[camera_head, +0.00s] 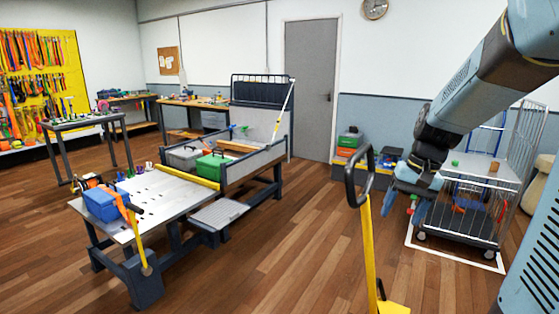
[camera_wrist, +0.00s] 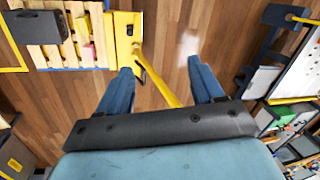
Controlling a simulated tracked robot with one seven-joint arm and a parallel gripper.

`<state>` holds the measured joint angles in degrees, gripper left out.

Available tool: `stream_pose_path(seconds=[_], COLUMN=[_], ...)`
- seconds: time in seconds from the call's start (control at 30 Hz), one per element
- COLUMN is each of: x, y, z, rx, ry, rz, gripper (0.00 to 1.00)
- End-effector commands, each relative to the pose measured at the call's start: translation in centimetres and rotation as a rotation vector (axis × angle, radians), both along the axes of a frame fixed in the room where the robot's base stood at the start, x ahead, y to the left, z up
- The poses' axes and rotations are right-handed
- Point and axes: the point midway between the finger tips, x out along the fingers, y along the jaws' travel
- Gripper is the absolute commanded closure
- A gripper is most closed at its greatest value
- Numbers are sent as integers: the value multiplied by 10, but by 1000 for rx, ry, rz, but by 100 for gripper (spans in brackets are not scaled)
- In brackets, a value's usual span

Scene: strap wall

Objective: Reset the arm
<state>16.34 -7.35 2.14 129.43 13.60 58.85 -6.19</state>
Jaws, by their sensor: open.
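My gripper (camera_head: 406,211) hangs at the right in the head view, at the end of my raised blue-grey arm (camera_head: 470,85). Its blue fingers point down and hold nothing that I can see. In the wrist view my gripper (camera_wrist: 161,80) shows two blue fingers well apart, with wood floor between them. A yellow pole with a dark loop handle (camera_head: 359,180) stands just left of the gripper in the head view. In the wrist view the yellow pole (camera_wrist: 158,84) runs below and between the fingers; whether it touches them I cannot tell.
A wire cage trolley (camera_head: 478,205) stands behind the gripper inside a white floor outline. A workbench (camera_head: 160,200) with a blue box (camera_head: 105,204) is at centre left. A wooden pallet (camera_wrist: 48,54) lies by the yellow jack in the wrist view. Floor between bench and pole is clear.

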Motion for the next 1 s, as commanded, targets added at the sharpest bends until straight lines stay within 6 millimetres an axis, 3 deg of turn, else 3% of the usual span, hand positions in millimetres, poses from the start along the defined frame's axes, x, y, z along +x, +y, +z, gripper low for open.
stream_pose_path(seconds=[0.2,0.5,0.8,1.0], x=[-36,-87,-131,-142], y=[21,41,50,52], z=[31,60,74,77], rx=[-83,-176,-241,-257], ry=[-113,-273,-422,-465], rz=[62,138,195,210], gripper=[33,33,33,33])
